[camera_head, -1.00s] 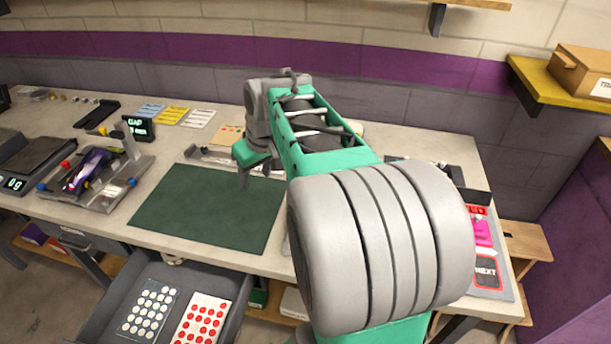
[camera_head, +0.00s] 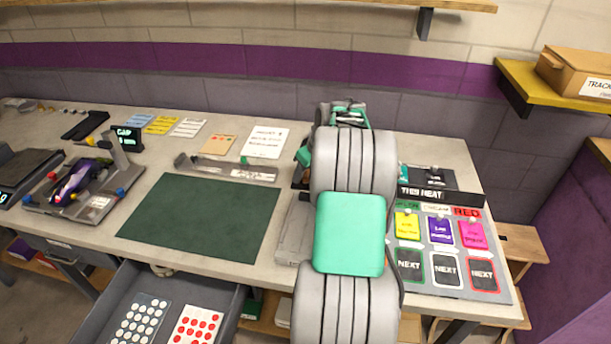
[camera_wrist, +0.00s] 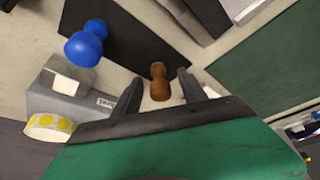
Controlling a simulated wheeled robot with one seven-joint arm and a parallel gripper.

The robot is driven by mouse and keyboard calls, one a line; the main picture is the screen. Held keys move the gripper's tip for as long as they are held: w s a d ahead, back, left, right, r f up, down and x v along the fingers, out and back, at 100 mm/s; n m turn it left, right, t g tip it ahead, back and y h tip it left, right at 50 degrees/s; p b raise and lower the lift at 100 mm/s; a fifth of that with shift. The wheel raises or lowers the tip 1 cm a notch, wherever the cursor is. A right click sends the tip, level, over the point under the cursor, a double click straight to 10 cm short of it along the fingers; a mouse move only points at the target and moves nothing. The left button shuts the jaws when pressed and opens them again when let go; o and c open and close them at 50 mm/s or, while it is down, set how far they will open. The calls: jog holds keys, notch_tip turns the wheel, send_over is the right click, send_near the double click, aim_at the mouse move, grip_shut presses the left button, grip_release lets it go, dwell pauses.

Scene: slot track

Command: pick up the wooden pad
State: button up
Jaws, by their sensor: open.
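The wooden pad (camera_wrist: 160,88) is a small brown turned piece with a narrow neck, over a dark mat (camera_wrist: 125,38) in the wrist view. My gripper (camera_wrist: 159,79) is open. Its two dark fingers show on the left and right of the wooden pad, with gaps to it on both sides. I cannot tell how far the fingertips are above or below it. In the head view, my own arm covers the fingers and I cannot make out the wooden pad.
A blue knob-shaped piece (camera_wrist: 85,45) stands left of the wooden pad, near a grey block (camera_wrist: 75,95) and a yellow-dotted roll (camera_wrist: 50,127). A green cutting mat (camera_head: 200,215) lies clear on the bench. A drawer (camera_head: 225,305) is open below. A lane board (camera_head: 455,285) lies right.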

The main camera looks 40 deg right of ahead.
grip_shut()
dwell(0.4)
jog(key=shift+r, duration=0.2)
